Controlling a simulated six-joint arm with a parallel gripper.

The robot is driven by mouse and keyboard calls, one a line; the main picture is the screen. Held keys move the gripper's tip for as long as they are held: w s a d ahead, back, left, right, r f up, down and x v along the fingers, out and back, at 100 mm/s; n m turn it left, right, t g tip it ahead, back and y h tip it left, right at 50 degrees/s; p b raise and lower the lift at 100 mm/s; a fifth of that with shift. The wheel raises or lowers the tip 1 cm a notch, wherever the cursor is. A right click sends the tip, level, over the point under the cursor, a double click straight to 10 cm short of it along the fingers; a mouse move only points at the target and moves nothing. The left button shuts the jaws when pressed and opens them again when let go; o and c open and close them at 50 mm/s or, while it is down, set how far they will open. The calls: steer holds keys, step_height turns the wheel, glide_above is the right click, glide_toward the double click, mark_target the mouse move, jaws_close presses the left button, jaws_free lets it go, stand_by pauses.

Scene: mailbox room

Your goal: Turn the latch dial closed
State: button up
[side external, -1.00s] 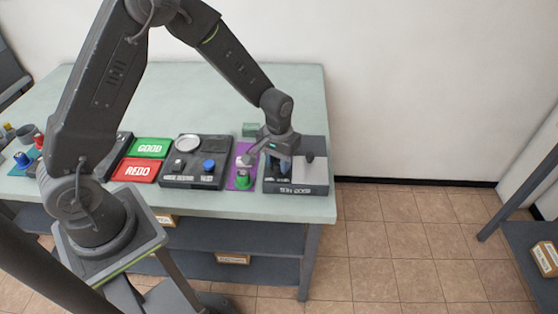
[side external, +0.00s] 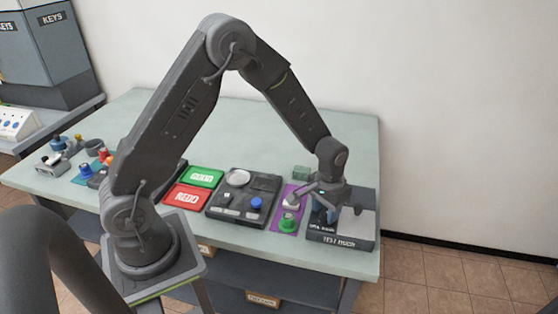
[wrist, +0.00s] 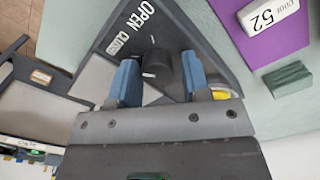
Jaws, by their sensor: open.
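The latch dial (wrist: 159,62) is a dark round knob on a dark panel (wrist: 190,22), lettered OPEN and, less clearly, CLOSE. In the wrist view my gripper (wrist: 161,76) is open, with one blue finger on each side of the dial. I cannot tell whether the fingers touch it. In the side view my gripper (side external: 325,212) is low over the dark unit (side external: 340,238) at the right end of the table and hides the dial there. The dial's exact pointing direction is unclear.
Farther left are a panel with a blue knob (side external: 256,204) and red (side external: 187,197) and green trays (side external: 201,177). The table's back is clear.

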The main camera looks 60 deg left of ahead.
steer(key=m, duration=0.6)
steer(key=shift+d, duration=0.25)
steer(key=m, duration=0.6)
steer(key=shift+a, duration=0.1)
step_height(320, 180, up, 14)
steer(key=s+r+n+t, duration=0.2)
steer(key=s+r+n, duration=0.2)
steer(key=s, duration=0.5)
steer(key=s+r+n+t, duration=0.2)
steer(key=s+r+n, duration=0.2)
steer(key=s+r, duration=0.3)
steer(key=shift+s+a+r+t, duration=0.25)
steer(key=shift+s+r+t, duration=0.15)
steer(key=shift+s, duration=0.7)
steer(key=shift+s+n, duration=0.1)
steer(key=shift+n, duration=0.2)
steer(key=shift+s+f+n+t, duration=0.1)
steer(key=shift+s+n+t, duration=0.45)
steer(key=shift+s, duration=0.8)
